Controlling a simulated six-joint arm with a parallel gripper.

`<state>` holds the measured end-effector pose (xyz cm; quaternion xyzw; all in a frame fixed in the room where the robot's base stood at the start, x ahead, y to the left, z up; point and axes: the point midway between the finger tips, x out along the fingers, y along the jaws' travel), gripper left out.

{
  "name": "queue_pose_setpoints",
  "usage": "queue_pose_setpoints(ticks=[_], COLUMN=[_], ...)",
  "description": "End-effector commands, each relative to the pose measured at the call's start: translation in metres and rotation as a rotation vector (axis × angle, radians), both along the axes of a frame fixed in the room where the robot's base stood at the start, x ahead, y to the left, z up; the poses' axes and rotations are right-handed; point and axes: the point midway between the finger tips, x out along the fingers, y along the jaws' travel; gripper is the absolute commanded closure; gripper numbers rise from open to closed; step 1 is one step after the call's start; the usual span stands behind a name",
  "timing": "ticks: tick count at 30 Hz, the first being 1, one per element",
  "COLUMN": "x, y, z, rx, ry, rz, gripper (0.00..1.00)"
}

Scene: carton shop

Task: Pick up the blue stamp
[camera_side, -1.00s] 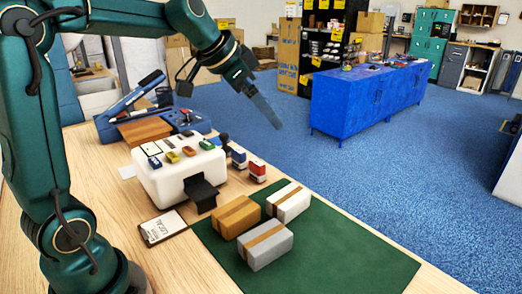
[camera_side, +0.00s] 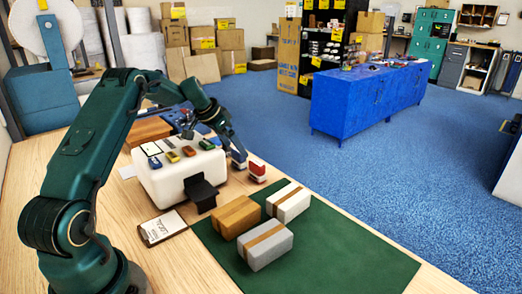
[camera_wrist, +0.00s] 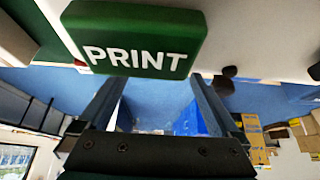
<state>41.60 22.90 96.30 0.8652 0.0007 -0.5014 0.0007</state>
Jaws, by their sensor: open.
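The blue stamp (camera_side: 239,164) stands on the table just right of the white machine (camera_side: 165,183). It is small here and partly covered by my gripper. A red stamp (camera_side: 257,172) stands to its right. I cannot make out the blue stamp in that view.
The machine's green PRINT button (camera_wrist: 135,40) is very close to the fingers in the wrist view. A green mat (camera_side: 335,255) with brown, white and grey boxes lies in front. A clipboard (camera_side: 163,228) lies left of it. Bare table is at the front left.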

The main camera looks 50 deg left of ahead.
Motion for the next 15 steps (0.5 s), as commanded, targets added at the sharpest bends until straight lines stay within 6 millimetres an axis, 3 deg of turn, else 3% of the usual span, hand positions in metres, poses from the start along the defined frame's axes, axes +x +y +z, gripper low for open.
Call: queue_pose_setpoints(ticks=[6, 15], x=[0.009, 0.011], y=[-0.001, 0.000], z=[-0.016, -0.018], rx=[0.000, 0.001], ry=[0.000, -0.001], rz=[-0.001, 0.000], gripper=[0.01, 0.01])
